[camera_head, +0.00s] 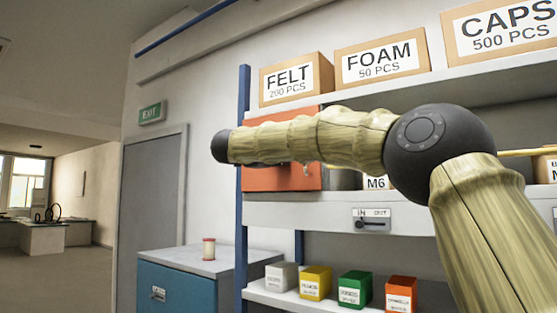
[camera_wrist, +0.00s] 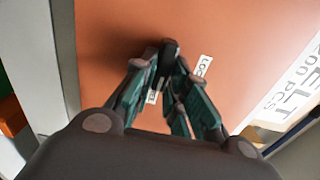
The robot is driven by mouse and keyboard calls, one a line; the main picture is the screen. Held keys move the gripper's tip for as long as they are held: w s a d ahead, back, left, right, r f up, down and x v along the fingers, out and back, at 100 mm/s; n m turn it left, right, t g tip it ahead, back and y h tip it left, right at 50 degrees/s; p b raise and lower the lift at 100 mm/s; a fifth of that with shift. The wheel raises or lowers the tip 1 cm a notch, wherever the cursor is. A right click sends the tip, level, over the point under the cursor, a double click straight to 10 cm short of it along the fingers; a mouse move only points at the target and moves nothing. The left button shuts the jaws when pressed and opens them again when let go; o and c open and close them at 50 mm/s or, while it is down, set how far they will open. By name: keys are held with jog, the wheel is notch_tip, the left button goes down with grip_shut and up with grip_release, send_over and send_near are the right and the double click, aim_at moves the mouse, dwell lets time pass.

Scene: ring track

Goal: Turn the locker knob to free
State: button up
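The orange locker (camera_head: 265,180) sits on the shelf behind my arm in the head view. Its orange face (camera_wrist: 110,35) fills much of the wrist view. A dark knob (camera_wrist: 169,48) stands out from that face, partly hidden by my fingers. My gripper (camera_wrist: 168,80) is at the knob, its fingertips close together on either side of it, and it looks shut on it. A white LOCK label (camera_wrist: 203,65) is right of the knob. A second label, partly covered and ending in "EE" (camera_wrist: 152,97), is below left. The knob's exact angle is hard to tell. The head view does not show my gripper.
Boxes marked FELT (camera_head: 288,80), FOAM (camera_head: 382,62) and CAPS (camera_head: 500,30) stand on the upper shelf. Below are an IN/OUT slider (camera_head: 372,220) and several small coloured boxes. A blue cabinet (camera_head: 190,285) with a small jar (camera_head: 208,249) stands left of the rack.

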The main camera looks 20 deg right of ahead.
jog(key=o, duration=0.4)
jog(key=shift+d, duration=0.1)
jog(key=shift+c, duration=0.2)
jog(key=v, duration=1.2)
